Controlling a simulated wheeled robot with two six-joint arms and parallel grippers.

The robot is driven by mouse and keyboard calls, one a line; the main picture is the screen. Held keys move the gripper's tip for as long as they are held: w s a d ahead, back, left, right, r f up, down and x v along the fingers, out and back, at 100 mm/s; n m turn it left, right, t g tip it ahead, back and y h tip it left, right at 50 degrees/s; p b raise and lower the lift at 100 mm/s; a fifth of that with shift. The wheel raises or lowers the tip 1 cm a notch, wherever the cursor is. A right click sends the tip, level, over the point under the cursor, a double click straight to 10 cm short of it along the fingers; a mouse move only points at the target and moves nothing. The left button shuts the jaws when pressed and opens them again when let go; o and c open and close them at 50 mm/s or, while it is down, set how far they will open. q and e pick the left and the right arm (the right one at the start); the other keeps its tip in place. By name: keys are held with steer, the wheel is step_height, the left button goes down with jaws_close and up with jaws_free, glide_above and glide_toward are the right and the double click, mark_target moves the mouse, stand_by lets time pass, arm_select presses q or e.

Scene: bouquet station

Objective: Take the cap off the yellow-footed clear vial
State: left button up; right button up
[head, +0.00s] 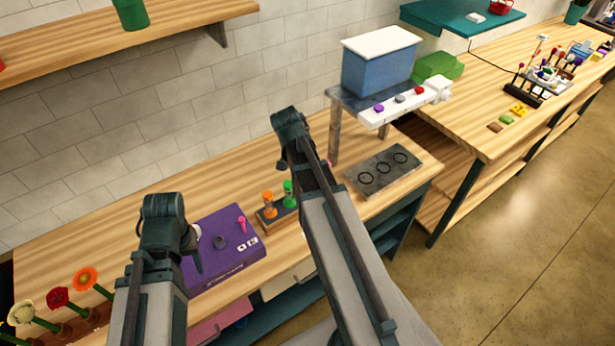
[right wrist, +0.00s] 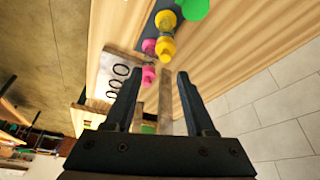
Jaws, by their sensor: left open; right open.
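In the right wrist view a small vial shows two yellow ends, the nearer one (right wrist: 167,47) and the farther one (right wrist: 165,20), with little of its clear body visible between them. Which end is the cap is hard to tell. It lies beyond my right gripper (right wrist: 157,76), which is open and empty, with the vial ahead of its fingertips. In the head view my right arm hides this vial. My left gripper (head: 165,212) is open and empty over the table, next to a purple mat (head: 215,258).
A wooden rack (head: 268,222) holds an orange vial (head: 268,203) and a green vial (head: 290,194). A pink piece (right wrist: 148,75) stands beside the yellow vial. A grey plate with rings (head: 384,172) lies right of my right arm. Flowers (head: 58,298) stand at the left.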

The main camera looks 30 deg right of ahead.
steer(key=shift+a+b+x, duration=0.25)
steer(key=shift+b+x, duration=1.05)
steer(key=shift+x, duration=0.05)
steer(key=shift+a+b+x, duration=0.25)
steer(key=shift+b+x, duration=1)
steer(key=shift+x, duration=0.1)
steer(key=shift+w, duration=0.15)
jaws_close()
